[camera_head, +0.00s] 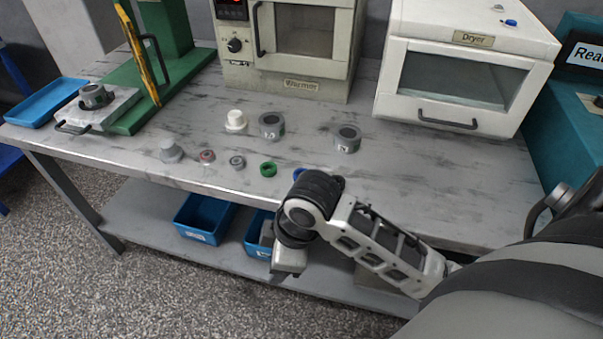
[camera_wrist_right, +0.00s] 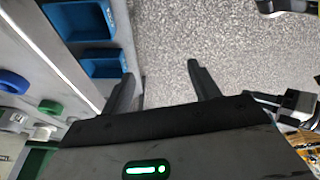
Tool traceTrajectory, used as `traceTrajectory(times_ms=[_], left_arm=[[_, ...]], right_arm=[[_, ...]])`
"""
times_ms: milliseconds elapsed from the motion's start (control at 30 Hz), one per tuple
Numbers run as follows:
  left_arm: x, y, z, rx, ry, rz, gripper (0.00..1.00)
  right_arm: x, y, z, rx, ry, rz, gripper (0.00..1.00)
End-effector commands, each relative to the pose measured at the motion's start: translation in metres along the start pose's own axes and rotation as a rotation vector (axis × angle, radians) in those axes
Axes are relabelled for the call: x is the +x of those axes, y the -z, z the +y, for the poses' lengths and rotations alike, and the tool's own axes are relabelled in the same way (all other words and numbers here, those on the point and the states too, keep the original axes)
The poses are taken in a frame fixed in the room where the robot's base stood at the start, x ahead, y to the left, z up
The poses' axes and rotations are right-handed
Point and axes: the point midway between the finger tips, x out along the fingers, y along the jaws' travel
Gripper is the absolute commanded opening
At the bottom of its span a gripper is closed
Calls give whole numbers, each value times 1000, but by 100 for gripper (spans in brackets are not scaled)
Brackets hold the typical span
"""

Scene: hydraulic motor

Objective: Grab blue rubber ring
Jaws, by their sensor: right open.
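The blue rubber ring (camera_head: 298,173) lies on the grey workbench, mostly hidden behind my right arm in the head view. It shows clearly at the left edge of the right wrist view (camera_wrist_right: 14,82), on the bench top. My right gripper (camera_wrist_right: 163,75) is open and empty in the wrist view, with speckled floor between and beyond its fingers. The ring is left of both fingers and apart from them. In the head view my right gripper (camera_head: 288,262) hangs past the front edge of the bench, with its fingers not clear. My left gripper is not in view.
A green ring (camera_head: 268,169), small grey and red-centred parts, a white cap (camera_head: 235,121) and grey cylinders (camera_head: 347,138) stand around the ring. Blue bins (camera_head: 205,217) are on the lower shelf. The warmer (camera_head: 300,85) and dryer (camera_head: 465,25) stand behind. Bench room right of the cylinders is clear.

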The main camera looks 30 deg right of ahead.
Motion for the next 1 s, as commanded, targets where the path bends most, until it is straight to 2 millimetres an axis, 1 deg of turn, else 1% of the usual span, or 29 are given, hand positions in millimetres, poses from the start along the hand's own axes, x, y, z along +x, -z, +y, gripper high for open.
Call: traceTrajectory(times_ms=[33,67,167,200,267,300,367,400,500,600,633,733,767,867,1000], left_arm=[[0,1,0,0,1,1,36],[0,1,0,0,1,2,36],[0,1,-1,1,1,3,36],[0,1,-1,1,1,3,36],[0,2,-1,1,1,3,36],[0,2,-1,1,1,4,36],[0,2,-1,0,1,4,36],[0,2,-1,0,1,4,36],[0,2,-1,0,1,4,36],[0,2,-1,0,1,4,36],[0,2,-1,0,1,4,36],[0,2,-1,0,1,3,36],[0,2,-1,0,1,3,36],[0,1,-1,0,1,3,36],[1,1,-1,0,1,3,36]], right_arm=[[-3,9,20,-105,-1,-23,61],[-5,13,30,-169,8,-38,61],[-19,22,71,-373,36,-106,61],[-28,23,89,-442,50,-136,61],[-45,23,117,-528,70,-179,61],[-58,22,134,-575,84,-202,61],[-80,20,158,-630,104,-231,61],[-94,17,172,-656,118,-244,61],[-125,12,198,-702,146,-259,61],[-148,8,214,-726,165,-258,61],[-152,7,216,-732,168,-256,61],[-155,4,220,-741,179,-254,61],[-152,2,220,-741,181,-254,61],[-136,-3,218,-742,184,-255,61],[-106,-11,216,-743,183,-254,61]])
